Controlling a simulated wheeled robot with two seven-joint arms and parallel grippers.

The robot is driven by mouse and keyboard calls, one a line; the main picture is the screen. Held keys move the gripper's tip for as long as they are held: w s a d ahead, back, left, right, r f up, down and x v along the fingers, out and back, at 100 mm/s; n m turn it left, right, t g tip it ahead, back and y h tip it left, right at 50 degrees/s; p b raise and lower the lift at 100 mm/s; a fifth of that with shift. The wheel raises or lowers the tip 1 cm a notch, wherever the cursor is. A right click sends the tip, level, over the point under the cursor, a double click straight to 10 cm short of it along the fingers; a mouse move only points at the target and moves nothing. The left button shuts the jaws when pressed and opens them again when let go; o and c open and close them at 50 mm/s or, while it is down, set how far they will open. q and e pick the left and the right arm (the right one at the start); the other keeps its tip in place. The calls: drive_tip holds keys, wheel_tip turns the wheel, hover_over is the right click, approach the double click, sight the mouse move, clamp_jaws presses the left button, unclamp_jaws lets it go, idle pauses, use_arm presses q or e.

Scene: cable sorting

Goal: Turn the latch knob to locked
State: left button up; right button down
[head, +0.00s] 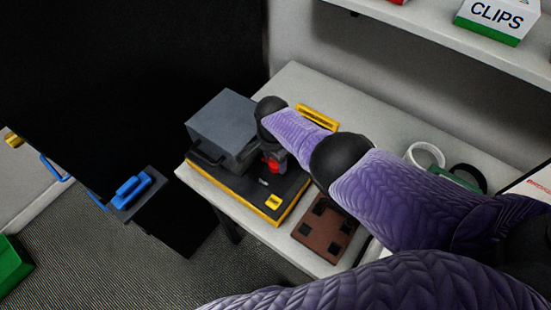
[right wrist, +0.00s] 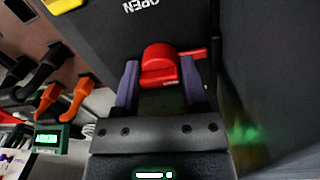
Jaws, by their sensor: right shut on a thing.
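The red latch knob (head: 271,166) is on a black board with yellow edges (head: 232,194), beside a grey box (head: 222,122). In the right wrist view the knob (right wrist: 160,62) is a rounded red piece with a red arm pointing right. My right gripper (head: 272,158) reaches down over the board and hides most of the knob in the head view. In the right wrist view its two purple-grey fingers (right wrist: 159,82) are shut on the knob, one on each side. My left gripper is not in view.
A brown plate with black pads (head: 323,226) lies right of the board. A yellow bar (head: 317,117) lies behind it. A white ring (head: 426,155) and dark coil (head: 468,178) lie further right. A shelf (head: 450,38) overhangs the back. A blue-handled black piece (head: 132,190) is left.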

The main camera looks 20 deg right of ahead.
drive_tip(key=shift+w+r+m, duration=0.1)
drive_tip(key=shift+m, duration=0.2)
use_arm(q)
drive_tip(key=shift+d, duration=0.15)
use_arm(e)
drive_tip(key=shift+c, duration=1)
unclamp_jaws()
drive_tip(key=r+p, duration=0.3)
drive_tip(key=r, duration=0.1)
drive_tip(key=r+p, duration=0.4)
drive_tip(key=r, duration=0.1)
drive_tip(key=shift+w+a+r, duration=0.1)
drive_tip(key=shift+w+r, duration=0.1)
drive_tip(key=shift+r+p, duration=0.3)
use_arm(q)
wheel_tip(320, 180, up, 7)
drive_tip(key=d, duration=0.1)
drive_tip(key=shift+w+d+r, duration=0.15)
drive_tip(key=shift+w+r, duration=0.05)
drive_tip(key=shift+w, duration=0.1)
use_arm(e)
drive_tip(key=shift+f, duration=0.1)
